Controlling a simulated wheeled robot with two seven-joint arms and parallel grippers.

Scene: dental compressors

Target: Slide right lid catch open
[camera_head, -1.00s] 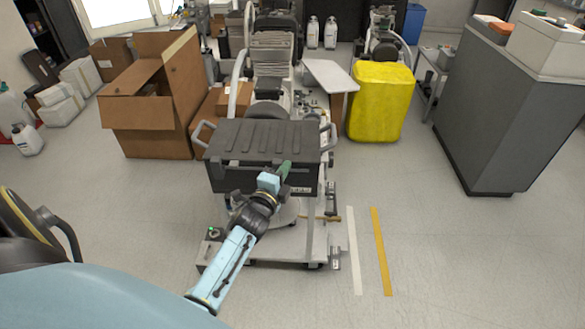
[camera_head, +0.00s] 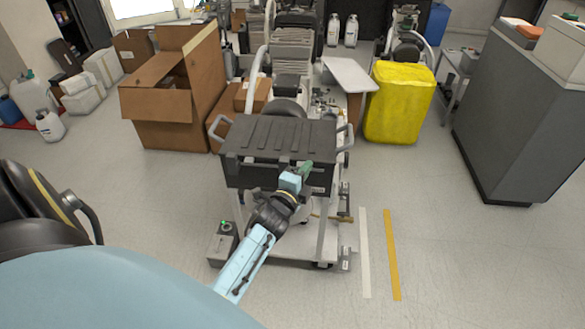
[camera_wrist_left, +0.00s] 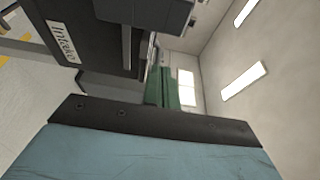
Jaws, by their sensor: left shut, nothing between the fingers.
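The black lidded box (camera_head: 265,165) stands on a wheeled cart in the middle of the head view, lid closed. My left gripper (camera_head: 306,168), with green fingers, is at the right part of the box's front, near the lid edge. It is shut and holds nothing. In the left wrist view its green fingers (camera_wrist_left: 163,88) are beside the dark box side (camera_wrist_left: 95,40), which bears a white "Intake" label (camera_wrist_left: 62,42). I cannot make out the right lid catch; the gripper covers part of that area. Contact with the box cannot be told. My right gripper is out of view.
Light handles (camera_head: 219,130) stick out at the box's sides. A cardboard box (camera_head: 155,105) stands to the left, a yellow bin (camera_head: 398,105) behind right, and a grey cabinet (camera_head: 520,120) at far right. Floor in front right is clear, with white and yellow stripes (camera_head: 392,255).

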